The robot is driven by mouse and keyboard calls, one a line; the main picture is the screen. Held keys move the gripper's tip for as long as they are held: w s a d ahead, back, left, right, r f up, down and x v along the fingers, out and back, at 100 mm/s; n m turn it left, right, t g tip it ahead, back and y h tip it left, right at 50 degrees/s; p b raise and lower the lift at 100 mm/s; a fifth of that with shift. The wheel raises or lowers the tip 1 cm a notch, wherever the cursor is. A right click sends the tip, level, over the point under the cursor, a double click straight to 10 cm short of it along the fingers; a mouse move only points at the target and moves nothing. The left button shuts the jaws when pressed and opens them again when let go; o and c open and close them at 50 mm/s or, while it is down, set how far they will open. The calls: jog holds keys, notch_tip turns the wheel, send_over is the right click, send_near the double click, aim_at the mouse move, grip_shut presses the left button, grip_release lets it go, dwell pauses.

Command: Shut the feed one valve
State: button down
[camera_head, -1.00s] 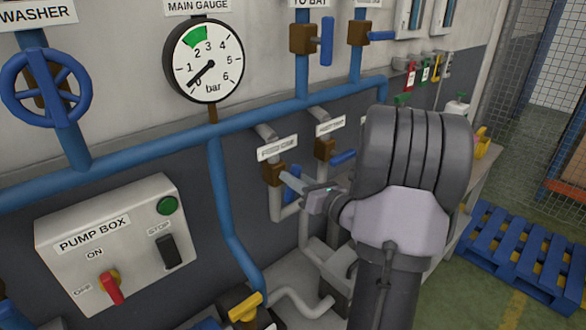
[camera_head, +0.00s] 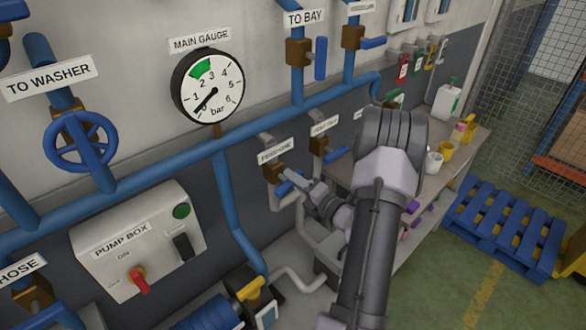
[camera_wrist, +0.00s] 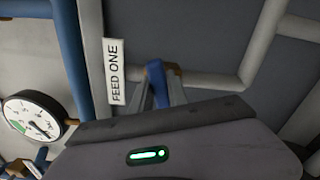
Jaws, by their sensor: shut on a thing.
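The feed one valve (camera_head: 273,172) is a brown body on a grey pipe, under its white label (camera_head: 276,152). Its blue lever (camera_head: 286,187) points down and right from the body, partly hidden by my gripper. My gripper (camera_head: 291,180) is shut on this lever. In the wrist view the blue lever (camera_wrist: 157,84) stands between my two fingers, with the brown valve body (camera_wrist: 175,70) behind it. The FEED ONE label (camera_wrist: 115,72) is just left of the fingers there.
A second feed valve (camera_head: 319,144) with a blue lever is close on the right. The blue main pipe (camera_head: 240,133) runs above, with the main gauge (camera_head: 208,87) over it. The pump box (camera_head: 140,240) is at left. A bench (camera_head: 432,185) and blue pallet (camera_head: 505,230) stand right.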

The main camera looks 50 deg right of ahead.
jog(key=shift+f+m+p, duration=0.15)
jog(key=shift+m+p, duration=0.7)
jog(key=shift+m, duration=0.1)
jog(key=shift+f+m+p, duration=0.1)
jog(key=shift+m+p, duration=0.75)
jog(key=shift+m, duration=0.1)
jog(key=c, duration=1.3)
grip_release()
jog(key=s, duration=0.5)
jog(key=s+a, duration=0.1)
jog(key=s, duration=1.1)
jog(key=shift+s+a+p, duration=0.2)
jog(key=shift+a+p, duration=0.1)
jog(key=shift+a, duration=0.1)
jog(key=shift+w, duration=0.1)
